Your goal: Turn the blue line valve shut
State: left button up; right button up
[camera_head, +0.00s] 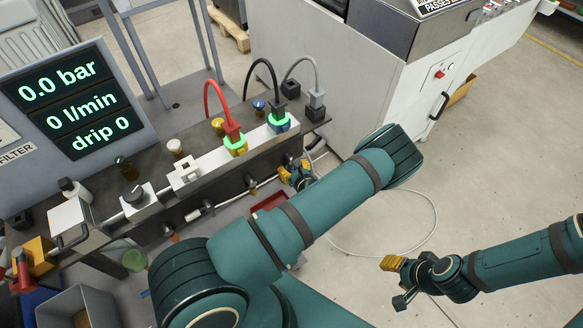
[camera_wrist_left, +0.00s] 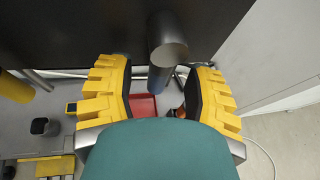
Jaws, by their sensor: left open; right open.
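A blue fitting (camera_head: 280,124) with a glowing green ring and a black plug sits near the right end of the bench. Several dark stubs stick out of the bench's front face; I cannot tell for sure which is the blue line valve. My left gripper (camera_head: 297,176) is at the front face below the blue fitting. Contact is not visible. My right gripper (camera_head: 398,281) is open and empty over the floor.
A display (camera_head: 75,103) reads 0.0 bar, 0 l/min, drip 0. A yellow fitting (camera_head: 237,147) with a green ring and red plug is left of the blue one. A red tray (camera_head: 269,201) lies below the bench. A white cabinet (camera_head: 330,75) stands behind right.

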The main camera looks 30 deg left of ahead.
pick_arm(q)
jog(key=shift+w+a+f, duration=0.15)
jog(key=shift+w+a, duration=0.1)
jog(key=shift+a, duration=0.15)
grip_shut()
jog(key=shift+d, duration=0.1)
